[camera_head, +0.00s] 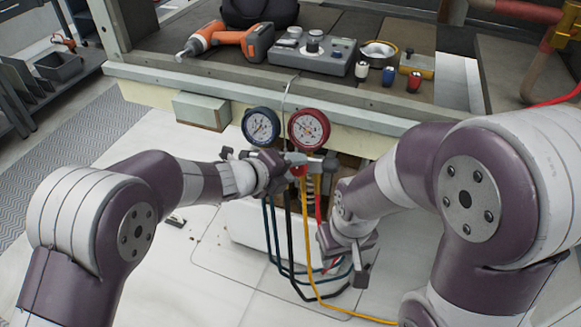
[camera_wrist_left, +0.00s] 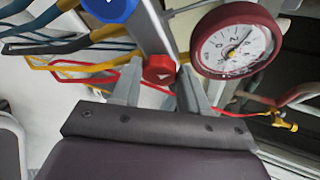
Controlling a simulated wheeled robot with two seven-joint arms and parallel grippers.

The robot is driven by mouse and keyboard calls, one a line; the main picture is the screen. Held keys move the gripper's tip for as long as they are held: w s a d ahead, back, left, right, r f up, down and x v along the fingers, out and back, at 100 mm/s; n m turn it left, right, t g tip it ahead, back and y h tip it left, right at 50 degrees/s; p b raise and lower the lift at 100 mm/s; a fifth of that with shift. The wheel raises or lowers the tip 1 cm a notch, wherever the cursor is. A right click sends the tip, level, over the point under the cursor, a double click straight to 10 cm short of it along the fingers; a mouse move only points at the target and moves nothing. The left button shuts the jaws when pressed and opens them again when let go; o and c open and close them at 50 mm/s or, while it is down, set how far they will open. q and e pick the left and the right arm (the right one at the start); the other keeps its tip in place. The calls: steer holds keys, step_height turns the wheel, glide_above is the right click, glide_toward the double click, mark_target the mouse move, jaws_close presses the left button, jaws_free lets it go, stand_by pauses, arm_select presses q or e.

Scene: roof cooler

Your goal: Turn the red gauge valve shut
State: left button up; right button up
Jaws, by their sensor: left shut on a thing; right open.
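The red gauge valve (camera_wrist_left: 158,69) is a small red knob on the manifold below the red-rimmed gauge (camera_head: 309,130). That gauge also shows in the left wrist view (camera_wrist_left: 238,41). My left gripper (camera_head: 292,168) reaches the manifold from the left and is shut on the red knob, with one finger on each side of it in the left wrist view. In the head view the gripper partly hides the knob (camera_head: 299,170). My right gripper (camera_head: 350,262) is open and empty, low to the right of the hoses, pointing down.
A blue-rimmed gauge (camera_head: 261,126) hangs beside the red one, with a blue knob (camera_wrist_left: 108,8) below it. Blue, black, yellow and red hoses (camera_head: 287,235) hang below the manifold. An orange drill (camera_head: 228,40) and a grey control box (camera_head: 312,50) lie on the ledge behind.

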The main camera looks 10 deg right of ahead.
stand_by(0.5)
arm_select(q)
steer(key=o, duration=1)
steer(key=shift+o, duration=0.2)
steer(key=p+v, duration=0.3)
steer(key=v, duration=0.9)
steer(key=shift+s+a+r, duration=0.2)
